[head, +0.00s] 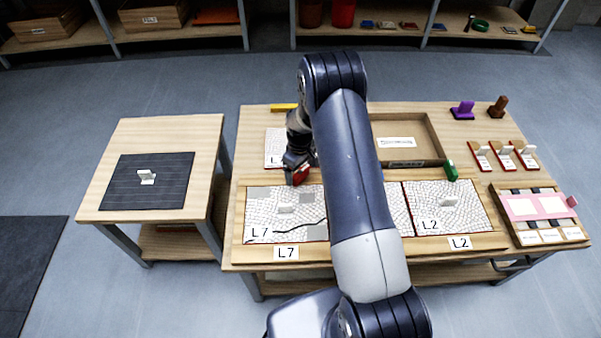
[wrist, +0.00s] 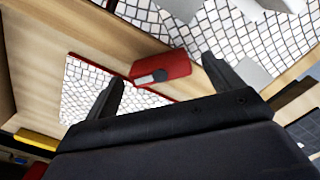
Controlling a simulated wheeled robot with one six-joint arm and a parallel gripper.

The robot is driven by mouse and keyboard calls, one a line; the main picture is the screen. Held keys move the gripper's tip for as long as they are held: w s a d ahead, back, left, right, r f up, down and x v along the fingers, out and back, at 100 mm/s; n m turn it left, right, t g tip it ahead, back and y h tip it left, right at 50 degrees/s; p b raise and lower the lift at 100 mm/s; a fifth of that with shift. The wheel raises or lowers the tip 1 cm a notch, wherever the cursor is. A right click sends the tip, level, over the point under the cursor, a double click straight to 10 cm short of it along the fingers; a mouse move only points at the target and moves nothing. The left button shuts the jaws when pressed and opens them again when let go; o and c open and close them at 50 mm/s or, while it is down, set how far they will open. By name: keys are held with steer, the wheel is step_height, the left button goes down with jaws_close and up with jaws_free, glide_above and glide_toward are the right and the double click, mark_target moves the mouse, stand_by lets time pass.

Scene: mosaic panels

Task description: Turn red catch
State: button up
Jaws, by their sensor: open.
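The red catch (wrist: 160,68) is a small red block with a dark round pivot on its face. In the wrist view it lies between my gripper's two fingertips, a little beyond them. My gripper (wrist: 165,75) is open, with nothing held. In the head view my gripper (head: 293,160) points down just above the red catch (head: 300,175), at the top edge of the L7 panel (head: 262,207). My arm hides part of the panels, and I cannot tell from the head view whether a finger touches the catch.
A green catch (head: 451,171) sits above the L2 panel (head: 470,205). A wooden tray (head: 432,130) lies behind my arm. A yellow bar (head: 283,106) is at the table's back edge. A side table with a dark mat (head: 120,190) stands left across a gap.

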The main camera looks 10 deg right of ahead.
steer(key=shift+f, duration=1.15)
steer(key=c, duration=1)
steer(key=shift+m+b, duration=0.3)
steer(key=shift+b, duration=0.15)
steer(key=m+b, duration=0.2)
steer(key=m, duration=0.1)
steer(key=shift+f+m+b, duration=0.1)
steer(key=shift+m+b, duration=0.25)
steer(key=shift+m, duration=0.05)
steer(key=m+b, duration=0.2)
steer(key=m, duration=0.2)
steer(key=shift+m, duration=0.4)
steer(key=shift+r, duration=0.2)
